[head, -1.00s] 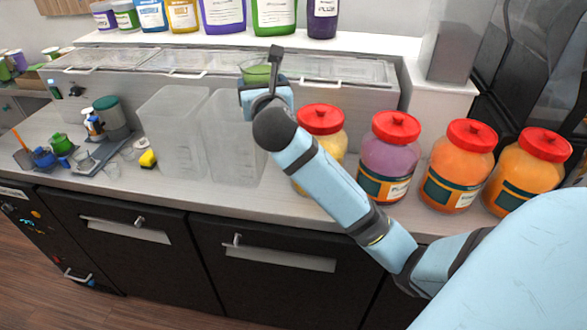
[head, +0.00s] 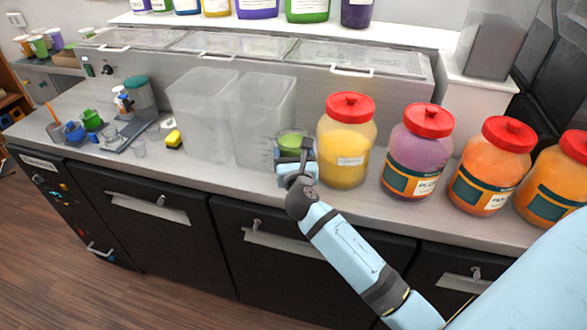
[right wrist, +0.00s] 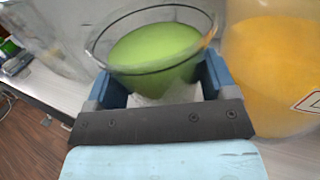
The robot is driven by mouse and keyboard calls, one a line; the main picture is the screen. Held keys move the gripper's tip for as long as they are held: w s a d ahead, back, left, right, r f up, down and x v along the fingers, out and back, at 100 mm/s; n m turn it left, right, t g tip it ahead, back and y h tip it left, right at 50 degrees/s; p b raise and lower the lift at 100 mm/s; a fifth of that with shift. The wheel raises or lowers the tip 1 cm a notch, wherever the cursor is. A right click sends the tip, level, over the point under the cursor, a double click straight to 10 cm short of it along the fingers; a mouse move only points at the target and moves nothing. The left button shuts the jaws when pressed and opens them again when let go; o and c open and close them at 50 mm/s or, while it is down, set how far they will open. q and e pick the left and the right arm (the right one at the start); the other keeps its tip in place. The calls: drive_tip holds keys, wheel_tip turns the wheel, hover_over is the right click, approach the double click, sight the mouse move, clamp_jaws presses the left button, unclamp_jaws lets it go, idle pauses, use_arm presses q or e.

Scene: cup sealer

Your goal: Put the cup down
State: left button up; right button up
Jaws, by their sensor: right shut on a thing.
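A clear cup (head: 291,140) with green content is held in my right gripper (head: 296,167), low over the front part of the counter (head: 400,212). In the right wrist view the cup (right wrist: 155,50) sits between the two blue fingers of my gripper (right wrist: 165,82), which are shut on its sides. The cup looks about upright, a little tilted in the wrist view. I cannot tell whether its base touches the counter; the gripper hides it. My left gripper is not in view.
A yellow jar with a red lid (head: 346,145) stands close to the right of the cup. A purple jar (head: 416,155) and orange jars (head: 490,170) stand further right. Clear bins (head: 262,115) stand to the left. The counter edge runs just in front.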

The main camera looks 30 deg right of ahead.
drive_tip(key=shift+f+b, duration=0.4)
drive_tip(key=shift+f, duration=1.75)
drive_tip(key=shift+f, duration=0.15)
drive_tip(key=o, duration=1.2)
